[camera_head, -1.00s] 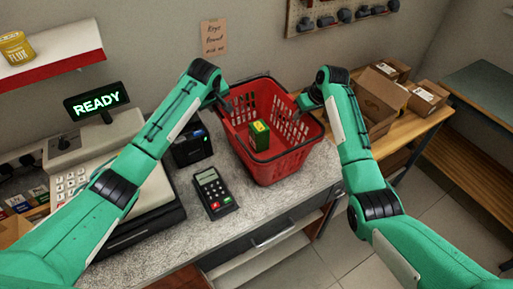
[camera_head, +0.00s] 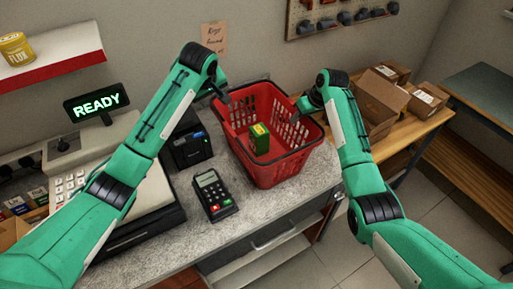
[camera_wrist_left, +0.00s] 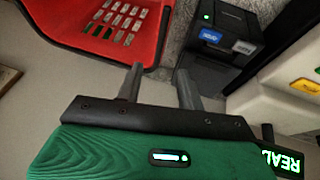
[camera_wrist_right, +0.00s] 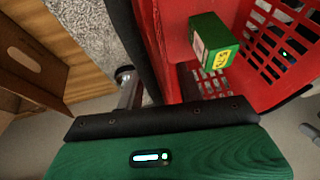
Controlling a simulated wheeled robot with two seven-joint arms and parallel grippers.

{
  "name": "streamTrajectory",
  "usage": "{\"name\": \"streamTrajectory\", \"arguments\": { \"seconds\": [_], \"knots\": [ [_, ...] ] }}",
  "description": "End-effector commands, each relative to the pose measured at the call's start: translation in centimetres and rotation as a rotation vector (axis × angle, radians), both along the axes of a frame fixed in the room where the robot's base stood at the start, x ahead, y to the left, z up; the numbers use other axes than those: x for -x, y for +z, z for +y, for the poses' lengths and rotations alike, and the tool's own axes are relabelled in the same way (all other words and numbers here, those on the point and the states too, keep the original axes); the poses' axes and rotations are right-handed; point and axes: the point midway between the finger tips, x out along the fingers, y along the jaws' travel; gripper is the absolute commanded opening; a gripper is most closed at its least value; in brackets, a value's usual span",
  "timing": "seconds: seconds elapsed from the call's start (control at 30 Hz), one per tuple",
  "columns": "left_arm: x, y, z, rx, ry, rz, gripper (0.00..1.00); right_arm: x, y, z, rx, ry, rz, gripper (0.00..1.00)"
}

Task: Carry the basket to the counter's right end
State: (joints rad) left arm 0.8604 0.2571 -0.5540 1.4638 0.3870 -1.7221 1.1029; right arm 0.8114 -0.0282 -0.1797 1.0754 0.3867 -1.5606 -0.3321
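The red basket (camera_head: 270,164) stands upright on the speckled counter (camera_head: 250,217), near its right end. A green and yellow box (camera_head: 260,140) is inside it. My left gripper (camera_head: 222,94) is above and just off the basket's back left rim. Its fingers are apart and empty in the left wrist view (camera_wrist_left: 158,85), with the basket (camera_wrist_left: 85,28) to one side. My right gripper (camera_head: 306,106) is at the right rim. In the right wrist view (camera_wrist_right: 158,85) its fingers are apart, with the rim and dark handle between them. Whether they touch is unclear.
A card terminal (camera_head: 214,194) and a small black printer (camera_head: 188,141) stand left of the basket. The cash register (camera_head: 95,185) is further left. A wooden bench with cardboard boxes (camera_head: 378,100) is beyond the counter's right end.

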Motion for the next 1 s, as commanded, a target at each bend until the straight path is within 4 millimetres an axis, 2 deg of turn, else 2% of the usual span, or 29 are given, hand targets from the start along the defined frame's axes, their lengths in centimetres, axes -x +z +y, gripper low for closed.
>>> {"name": "streamTrajectory", "arguments": {
  "seconds": [0.13, 0.37, 0.47, 0.8, 1.0],
  "knots": [
    [1.1, 2.3, -0.1, 0.001, -0.001, -0.002, 0.38, 0.0, 0.0, 0.0, 0.0, 0.0, 0.0, 0.37],
    [1.8, 3.7, -0.2, 0.0, 0.0, 0.001, 0.38, 0.1, 0.4, -0.1, 0.0, 0.001, -0.001, 0.37],
    [1.8, 3.8, -0.2, 0.0, 0.0, 0.001, 0.38, 0.3, 1.5, -0.5, -0.001, 0.0, -0.003, 0.37],
    [1.8, 3.8, -0.2, 0.0, 0.0, 0.001, 0.38, 2.1, 8.0, -2.8, 0.0, -0.001, -0.003, 0.37],
    [1.8, 3.7, -0.2, -0.001, 0.0, 0.001, 0.38, 2.8, 10.4, -3.6, -0.001, 0.0, -0.002, 0.37]
  ]
}}
